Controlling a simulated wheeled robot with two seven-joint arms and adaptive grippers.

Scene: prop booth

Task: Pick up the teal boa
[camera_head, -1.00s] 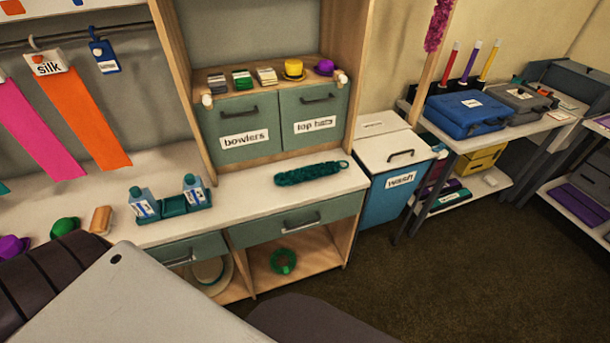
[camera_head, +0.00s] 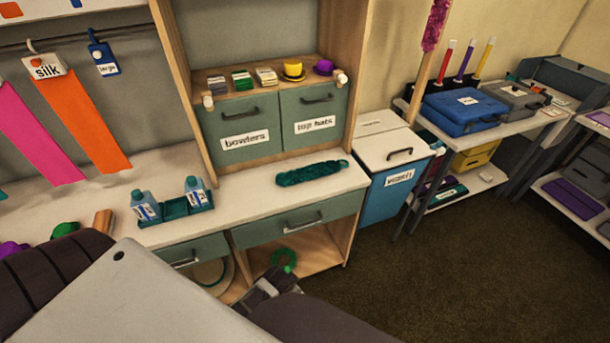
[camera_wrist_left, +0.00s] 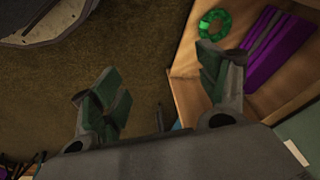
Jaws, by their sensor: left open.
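The teal boa (camera_head: 312,173) lies as a fluffy strip across the right end of the pale counter, below the "top hats" drawer. It is outside the left wrist view. My left gripper (camera_head: 270,287) is low in front of the open shelf under the counter, well below the boa and apart from it. In the left wrist view its two fingers (camera_wrist_left: 158,78) are spread with nothing between them. My right gripper is not in view.
Two blue bottles (camera_head: 146,205) stand in a teal tray (camera_head: 184,202) left of the boa. The counter drawer (camera_head: 297,219) is shut. A green ring (camera_head: 285,259) sits on the lower shelf. A blue bin (camera_head: 387,190) stands right of the counter.

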